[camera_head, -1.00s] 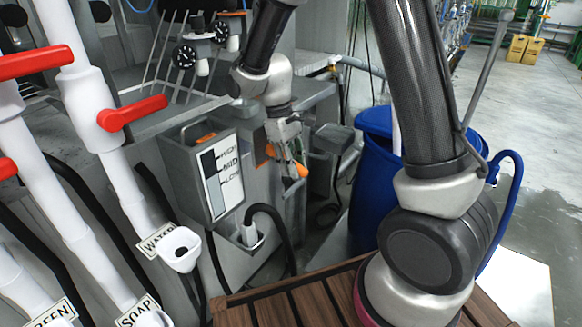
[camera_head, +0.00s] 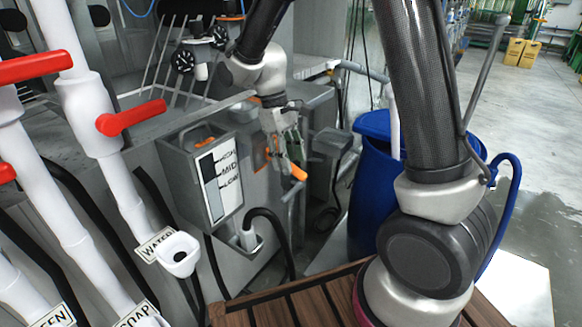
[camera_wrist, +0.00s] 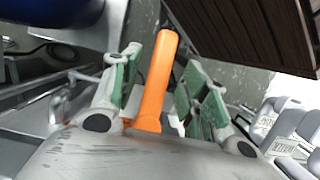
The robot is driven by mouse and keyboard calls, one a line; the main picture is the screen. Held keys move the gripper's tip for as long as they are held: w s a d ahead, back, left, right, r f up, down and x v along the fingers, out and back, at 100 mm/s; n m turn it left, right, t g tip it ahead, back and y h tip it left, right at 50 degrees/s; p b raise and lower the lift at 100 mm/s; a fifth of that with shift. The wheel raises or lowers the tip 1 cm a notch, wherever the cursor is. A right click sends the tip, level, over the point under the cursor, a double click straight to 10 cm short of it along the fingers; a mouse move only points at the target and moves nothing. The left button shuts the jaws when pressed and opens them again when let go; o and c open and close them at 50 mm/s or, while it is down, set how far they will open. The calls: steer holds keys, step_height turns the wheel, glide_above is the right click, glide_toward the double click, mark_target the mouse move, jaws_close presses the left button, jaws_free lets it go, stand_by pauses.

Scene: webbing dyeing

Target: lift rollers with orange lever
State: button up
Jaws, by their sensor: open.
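The orange lever (camera_wrist: 156,85) shows in the wrist view as a long handle standing between the two green-padded fingers of my gripper (camera_wrist: 158,92). The fingers are spread, with a gap on each side of the lever. In the head view my gripper (camera_head: 287,155) points down beside the grey machine, and the tip of the orange lever (camera_head: 298,172) shows at its fingers. The rest of the lever is partly hidden by the gripper there. I cannot make out the rollers clearly.
A blue barrel (camera_head: 372,185) stands right of my gripper. A grey box with a HIGH/MID/LOW gauge (camera_head: 222,183) is to its left. White pipes with red valve handles (camera_head: 130,117) stand at the left. A slatted wooden platform (camera_head: 300,303) lies below.

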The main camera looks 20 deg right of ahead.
steer(key=v, duration=0.8)
steer(key=shift+r, duration=0.25)
steer(key=shift+r, duration=0.1)
steer(key=s+d, duration=0.2)
steer(key=s, duration=0.1)
steer(key=t+y, duration=0.2)
steer(key=t, duration=0.1)
glide_above(293, 166)
step_height(293, 166, down, 4)
steer(key=shift+f, duration=0.2)
step_height(293, 166, down, 7)
steer(key=shift+r, duration=0.1)
